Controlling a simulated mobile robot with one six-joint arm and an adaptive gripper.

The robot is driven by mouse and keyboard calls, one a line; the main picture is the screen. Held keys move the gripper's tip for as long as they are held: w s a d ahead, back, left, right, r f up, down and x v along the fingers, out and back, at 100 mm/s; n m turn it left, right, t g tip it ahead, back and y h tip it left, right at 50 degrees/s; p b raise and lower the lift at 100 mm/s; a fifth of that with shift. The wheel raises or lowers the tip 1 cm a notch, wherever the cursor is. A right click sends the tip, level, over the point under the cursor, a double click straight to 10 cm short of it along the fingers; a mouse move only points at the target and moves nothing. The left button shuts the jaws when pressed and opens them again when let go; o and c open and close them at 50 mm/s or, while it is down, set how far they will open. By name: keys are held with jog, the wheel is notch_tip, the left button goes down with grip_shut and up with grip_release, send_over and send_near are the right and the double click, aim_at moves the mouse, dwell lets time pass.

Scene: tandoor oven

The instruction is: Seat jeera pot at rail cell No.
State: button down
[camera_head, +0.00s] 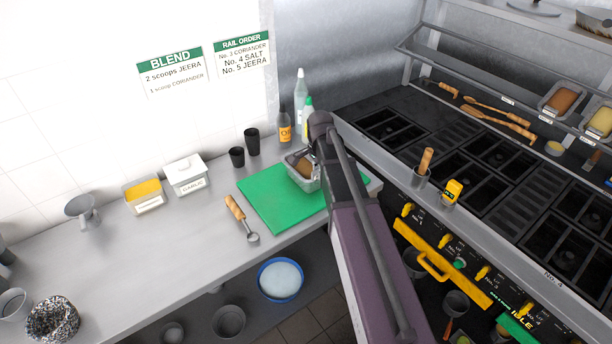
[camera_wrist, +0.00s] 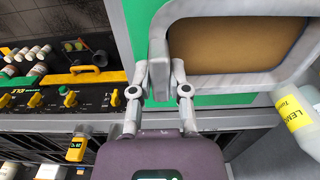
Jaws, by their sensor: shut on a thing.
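A steel pot of brown powder (camera_head: 291,161), apparently the jeera pot, is at the green board. It fills the upper right of the wrist view (camera_wrist: 240,45). In the head view, my arm hides the fingers and part of the pot. I cannot tell whether the pot touches the board. The metal rail (camera_head: 400,47) is at the upper right, with small labels too small to read.
The green board (camera_head: 265,200) lies on the steel counter. Bottles (camera_head: 301,95) and black cups (camera_head: 252,141) stand behind it; a scoop (camera_head: 238,212) lies to the left. The rail holds an orange-brown pot (camera_head: 561,101) and a yellow pot (camera_head: 600,122). A black cooktop (camera_head: 490,150) is at the right.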

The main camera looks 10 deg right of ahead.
jog(key=shift+r, duration=0.1)
jog(key=shift+r+p, duration=1.9)
jog(key=shift+p, duration=0.1)
jog(key=shift+r, duration=0.1)
jog(key=w+a+r+t+y+p, duration=0.1)
jog(key=w+r+t+p, duration=0.2)
jog(key=r+p, duration=0.7)
jog(key=w+a+r+m+t+p, duration=0.1)
jog(key=w+a+r+t+p, duration=0.1)
jog(key=w+r+p, duration=0.5)
jog(key=shift+w+a+r+t+y+p, duration=0.15)
jog(key=shift+w+r+t+y+p, duration=0.2)
jog(key=shift+r+p, duration=1.85)
jog(key=shift+r+b, duration=0.55)
jog(key=shift+b, duration=0.1)
